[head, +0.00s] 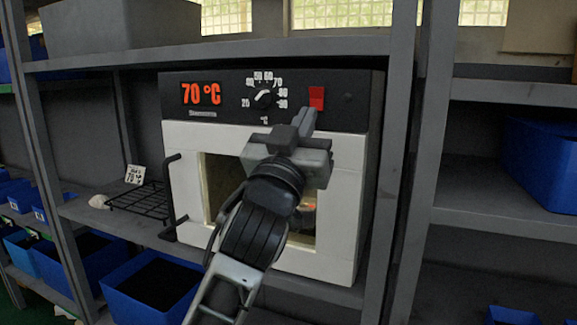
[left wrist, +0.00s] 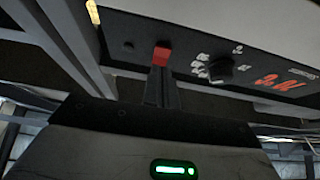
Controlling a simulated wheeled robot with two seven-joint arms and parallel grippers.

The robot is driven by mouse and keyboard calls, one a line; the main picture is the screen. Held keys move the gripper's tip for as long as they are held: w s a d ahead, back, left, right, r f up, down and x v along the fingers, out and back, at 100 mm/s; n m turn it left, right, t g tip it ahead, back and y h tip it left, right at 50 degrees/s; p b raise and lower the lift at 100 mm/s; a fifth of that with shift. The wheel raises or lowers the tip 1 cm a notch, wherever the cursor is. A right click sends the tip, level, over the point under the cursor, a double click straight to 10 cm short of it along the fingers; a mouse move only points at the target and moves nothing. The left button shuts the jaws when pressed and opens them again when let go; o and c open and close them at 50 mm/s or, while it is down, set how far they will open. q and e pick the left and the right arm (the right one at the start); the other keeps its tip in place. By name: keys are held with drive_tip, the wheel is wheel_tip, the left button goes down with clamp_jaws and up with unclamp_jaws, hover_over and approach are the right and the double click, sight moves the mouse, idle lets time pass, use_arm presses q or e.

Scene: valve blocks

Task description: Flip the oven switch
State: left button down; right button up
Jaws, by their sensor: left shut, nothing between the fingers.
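The oven (head: 340,165) is a white box with a black control panel, standing on a grey shelf. Its red switch (head: 317,97) is on the right part of the panel, and it shows in the left wrist view (left wrist: 162,54). The panel also has a round dial (head: 263,98) and a red display (head: 201,94) reading 70 °C. My left gripper (head: 306,118) is shut and empty, with its fingertips just below the switch. In the left wrist view the tips overlap the switch's near edge; whether they touch it I cannot tell. My right gripper is not in view.
The oven's handle (head: 171,200) sticks out at the left of its door. A black wire rack (head: 140,201) and a small card (head: 135,174) are on the shelf to the left. Blue bins (head: 150,285) stand below, and another (head: 545,160) is at the right. Grey uprights flank the oven.

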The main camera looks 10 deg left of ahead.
use_arm(q)
drive_tip(key=w+f+b+v, duration=0.1)
drive_tip(key=f+b+v, duration=0.1)
drive_tip(key=v, duration=0.8)
drive_tip(key=shift+s+b, duration=0.3)
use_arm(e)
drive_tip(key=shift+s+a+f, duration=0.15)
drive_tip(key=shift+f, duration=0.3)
use_arm(q)
drive_tip(key=shift+d+f, duration=0.1)
drive_tip(key=shift+f, duration=0.05)
drive_tip(key=s+a+f+g+y+p, duration=0.1)
drive_tip(key=a+f+g+p, duration=0.15)
drive_tip(key=f, duration=0.85)
drive_tip(key=s+a+f+g+y+p, duration=0.1)
drive_tip(key=f+g, duration=0.3)
drive_tip(key=f, duration=0.7)
drive_tip(key=s+a+f+g+p, duration=0.1)
drive_tip(key=s+a+f+g, duration=0.1)
drive_tip(key=s+f, duration=0.5)
drive_tip(key=s+a+f+g+p, duration=0.1)
drive_tip(key=s+f+g, duration=0.3)
drive_tip(key=s+f, duration=0.4)
drive_tip(key=shift+s+a+f+n, duration=0.2)
drive_tip(key=shift+a+f+n, duration=0.25)
drive_tip(key=shift+f, duration=0.55)
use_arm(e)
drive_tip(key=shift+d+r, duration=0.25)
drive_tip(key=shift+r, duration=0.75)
